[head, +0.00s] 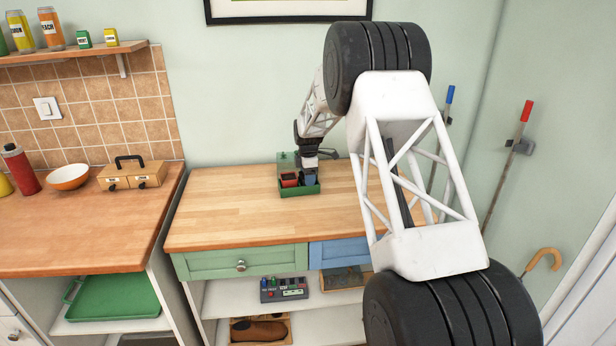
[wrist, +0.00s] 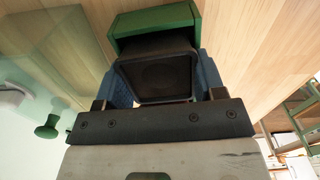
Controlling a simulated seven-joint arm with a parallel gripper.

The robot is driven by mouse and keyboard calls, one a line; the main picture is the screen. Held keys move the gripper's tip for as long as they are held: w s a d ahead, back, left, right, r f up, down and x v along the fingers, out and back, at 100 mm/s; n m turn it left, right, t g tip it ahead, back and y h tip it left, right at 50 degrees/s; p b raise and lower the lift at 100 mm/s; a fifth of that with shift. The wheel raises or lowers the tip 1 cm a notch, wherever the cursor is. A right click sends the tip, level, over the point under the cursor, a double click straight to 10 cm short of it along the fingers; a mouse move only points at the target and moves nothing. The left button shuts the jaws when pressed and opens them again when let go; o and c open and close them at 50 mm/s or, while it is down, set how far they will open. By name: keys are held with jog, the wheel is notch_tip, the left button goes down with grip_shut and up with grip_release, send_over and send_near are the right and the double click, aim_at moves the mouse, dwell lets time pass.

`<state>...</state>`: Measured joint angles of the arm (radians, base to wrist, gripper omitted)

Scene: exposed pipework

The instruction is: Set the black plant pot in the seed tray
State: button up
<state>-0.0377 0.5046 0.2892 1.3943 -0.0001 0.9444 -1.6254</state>
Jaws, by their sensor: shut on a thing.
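The green seed tray (head: 300,191) sits on the wooden worktop towards the back, and its green wall also shows at the top of the wrist view (wrist: 155,19). My gripper (head: 309,178) points down over the right part of the tray. In the wrist view its blue fingers stand either side of the black plant pot (wrist: 158,76) and are shut on it. The pot is right against or inside the tray's edge; I cannot tell whether it touches the tray floor. In the head view the fingers mostly hide the pot. A red pot (head: 289,180) stands in the left part of the tray.
A clear greenish cover with a green knob (wrist: 47,131) stands close beside the gripper, behind the tray in the head view (head: 287,160). The worktop (head: 225,205) is clear left of the tray. A wooden box with a black handle (head: 132,177) stands on the left counter.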

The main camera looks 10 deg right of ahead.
jog(key=o, duration=0.9)
jog(key=shift+s+f, duration=0.25)
jog(key=shift+f, duration=0.75)
jog(key=shift+c, duration=0.2)
jog(key=shift+o, duration=0.5)
jog(key=shift+f, duration=0.15)
jog(key=shift+s+r, duration=0.1)
jog(key=shift+r, duration=0.1)
notch_tip(320, 180, up, 14)
jog(key=shift+w, duration=0.3)
jog(key=shift+r, duration=0.15)
